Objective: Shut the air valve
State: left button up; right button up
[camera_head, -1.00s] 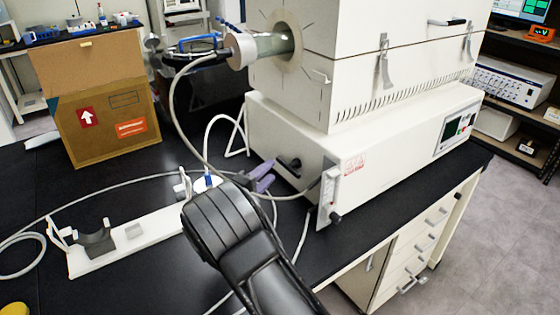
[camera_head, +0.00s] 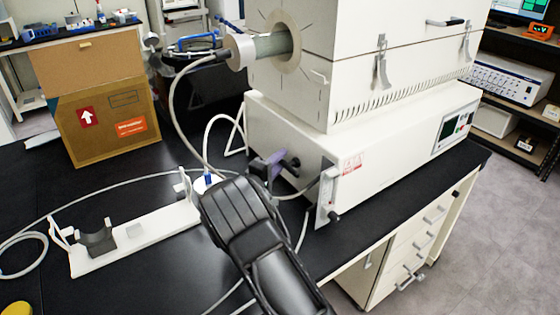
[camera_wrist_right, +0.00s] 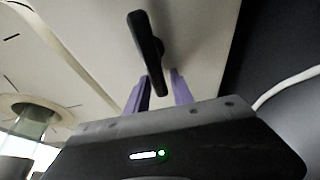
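A black handle (camera_head: 293,163), which I take to be the air valve, sticks out from the end panel of the white furnace's base. In the right wrist view the handle (camera_wrist_right: 145,45) is a long dark bar standing out from the pale panel. My right gripper (camera_head: 270,163) has purple fingers, close to the handle. In the wrist view my right gripper (camera_wrist_right: 160,84) is open, with a gap between its fingertips. The handle's near end lies at this gap; I cannot tell whether they touch. My left gripper is not in view.
The white furnace (camera_head: 385,140) fills the right of the bench. A flowmeter with a black knob (camera_head: 334,216) is beside the handle. A thin hose (camera_head: 176,110) hangs near my arm. A white stand (camera_head: 125,245) and a cardboard box (camera_head: 105,125) are on the left.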

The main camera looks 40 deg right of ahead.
grip_shut()
jog(key=shift+f+n, duration=0.15)
jog(key=shift+n, duration=0.25)
jog(key=shift+f+n+g+y, duration=0.2)
jog(key=shift+n+y, duration=0.1)
jog(key=shift+n, duration=0.25)
jog(key=shift+f+n+g+y, duration=0.2)
jog(key=shift+n+y, duration=0.1)
jog(key=shift+n, duration=0.25)
jog(key=n, duration=0.1)
jog(key=n+g+p, duration=0.1)
jog(key=n, duration=0.1)
jog(key=shift+s+f+y, duration=0.3)
jog(key=shift+f+y, duration=0.1)
jog(key=n+g+p, duration=0.1)
jog(key=n, duration=0.1)
jog(key=s+f+n+g+y+p, duration=0.1)
jog(key=p, duration=0.1)
jog(key=shift+s+f+n, duration=0.1)
jog(key=shift+s+n, duration=0.05)
jog(key=shift+n, duration=0.25)
jog(key=shift+s+f+n+g+p, duration=0.15)
jog(key=shift+s+n+g+p, duration=0.3)
jog(key=shift+n+g, duration=0.4)
jog(key=shift+s+f+n+g+p, duration=0.15)
jog(key=shift+s+n+g+p, duration=0.3)
jog(key=shift+n, duration=0.6)
